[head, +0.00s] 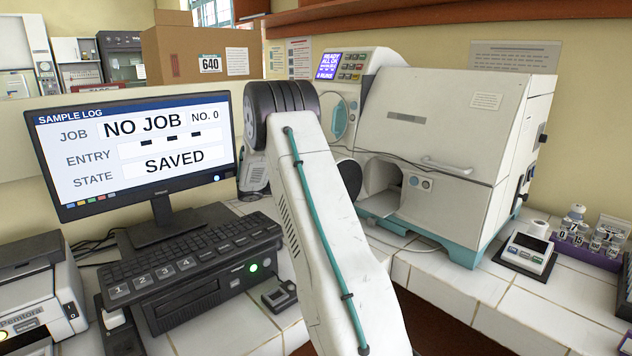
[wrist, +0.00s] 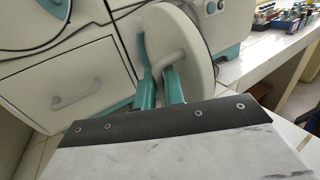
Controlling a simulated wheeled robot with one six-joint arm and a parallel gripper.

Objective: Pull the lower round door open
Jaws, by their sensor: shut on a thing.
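The lower round door shows in the wrist view as a thick pale disc (wrist: 205,42) with a curved grey handle (wrist: 168,58). My gripper's teal fingers (wrist: 160,88) are shut on that handle. In the head view my arm hides the gripper and handle; a dark round part, seemingly this door (head: 349,176), shows just right of the arm. Beside it, a rounded opening (head: 384,172) shows in the white incubator (head: 450,120), so the door looks swung out from the body; how far is unclear. An upper round door with a teal window (head: 340,118) shows above.
A pale shelf (head: 378,204) juts below the opening. A thin dark cable runs across the incubator front. A small meter (head: 527,248) and a vial rack (head: 578,243) stand to the right. A monitor (head: 135,145) and keyboard (head: 190,258) occupy the left.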

